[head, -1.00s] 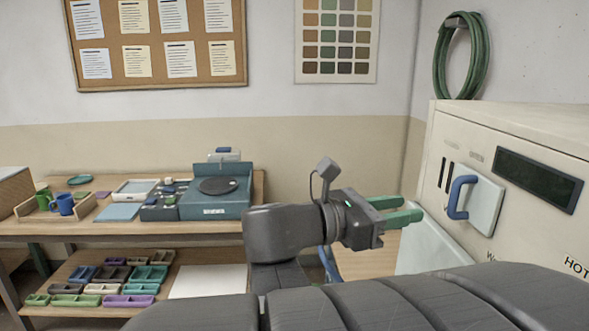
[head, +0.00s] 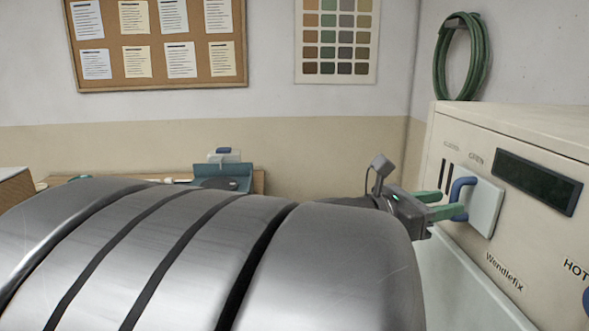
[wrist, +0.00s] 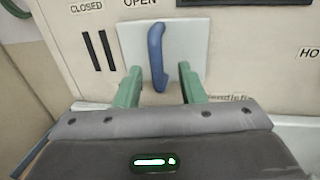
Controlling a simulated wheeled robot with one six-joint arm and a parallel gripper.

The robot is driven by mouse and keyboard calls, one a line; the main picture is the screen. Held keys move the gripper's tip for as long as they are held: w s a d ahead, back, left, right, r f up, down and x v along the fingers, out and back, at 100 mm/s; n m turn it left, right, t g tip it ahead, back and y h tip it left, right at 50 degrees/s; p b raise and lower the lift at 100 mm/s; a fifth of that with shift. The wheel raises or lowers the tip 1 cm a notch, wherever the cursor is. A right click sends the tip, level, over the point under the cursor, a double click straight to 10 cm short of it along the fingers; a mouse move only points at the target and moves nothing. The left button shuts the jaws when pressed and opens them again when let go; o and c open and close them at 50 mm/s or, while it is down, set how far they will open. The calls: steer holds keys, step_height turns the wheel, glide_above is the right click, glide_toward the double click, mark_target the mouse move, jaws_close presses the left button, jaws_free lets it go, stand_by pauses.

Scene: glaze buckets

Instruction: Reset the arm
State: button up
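My gripper (head: 448,204) has green fingers and is at the front of the cream machine, close to a blue handle (head: 463,197). In the wrist view the two fingers of my gripper (wrist: 160,86) are apart, one on each side of the blue handle (wrist: 156,56), with clear gaps to it. The handle is upright on a pale square plate (wrist: 192,45). Whether the fingertips reach around the handle in depth is hard to tell. My grey arm covers much of the head view.
The cream machine (head: 455,145) fills the right side, with a dark display (head: 538,182) and "CLOSED" and "OPEN" lettering. A green hose coil (head: 440,60) hangs on the wall. A teal device (head: 235,172) shows behind my arm at the left; most of the bench is hidden.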

steer(key=shift+w+d, duration=0.95)
steer(key=shift+d, duration=0.1)
steer(key=shift+s, duration=0.1)
